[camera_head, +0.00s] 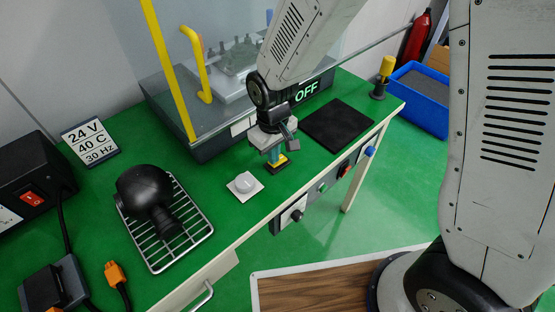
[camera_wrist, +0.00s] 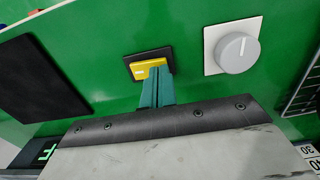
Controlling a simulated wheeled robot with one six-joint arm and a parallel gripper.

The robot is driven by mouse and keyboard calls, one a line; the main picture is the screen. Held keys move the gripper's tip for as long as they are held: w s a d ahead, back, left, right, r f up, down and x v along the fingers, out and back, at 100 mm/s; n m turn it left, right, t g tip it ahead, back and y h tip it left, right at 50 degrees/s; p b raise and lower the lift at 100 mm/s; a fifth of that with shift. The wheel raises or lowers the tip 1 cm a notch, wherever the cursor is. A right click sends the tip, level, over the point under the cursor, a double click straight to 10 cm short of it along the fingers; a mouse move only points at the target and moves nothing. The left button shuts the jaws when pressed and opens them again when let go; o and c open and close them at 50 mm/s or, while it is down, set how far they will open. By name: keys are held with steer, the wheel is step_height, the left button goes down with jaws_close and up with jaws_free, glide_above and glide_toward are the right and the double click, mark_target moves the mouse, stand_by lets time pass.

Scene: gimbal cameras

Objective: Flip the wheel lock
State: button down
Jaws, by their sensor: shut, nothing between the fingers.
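A small yellow rocker in a black frame (camera_head: 279,166) is set in the green bench top, and I take it for the wheel lock. In the wrist view the yellow piece (camera_wrist: 146,70) shows at the fingertips, with its right part hidden behind them. My gripper (camera_head: 272,155) points down at it with its teal fingers together and empty. In the wrist view my gripper (camera_wrist: 158,74) overlaps the right side of the rocker; I cannot tell whether it touches.
A grey knob on a white plate (camera_head: 244,185) sits close beside the rocker. A black mat (camera_head: 338,124) lies on the other side. A glass-fronted machine with a yellow handle (camera_head: 196,62) and an OFF display stands behind. A black object (camera_head: 150,200) rests on a wire rack in front.

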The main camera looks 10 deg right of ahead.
steer(key=shift+f, duration=0.3)
steer(key=shift+r, duration=3.55)
steer(key=s+d+r+m+t, duration=0.1)
steer(key=s+d+r+m, duration=0.5)
steer(key=s+d+r, duration=1.2)
steer(key=s+d, duration=0.1)
steer(key=d, duration=0.1)
steer(key=shift+s+d+m, duration=0.25)
steer(key=shift+d+m, duration=0.1)
steer(key=shift+m, duration=0.05)
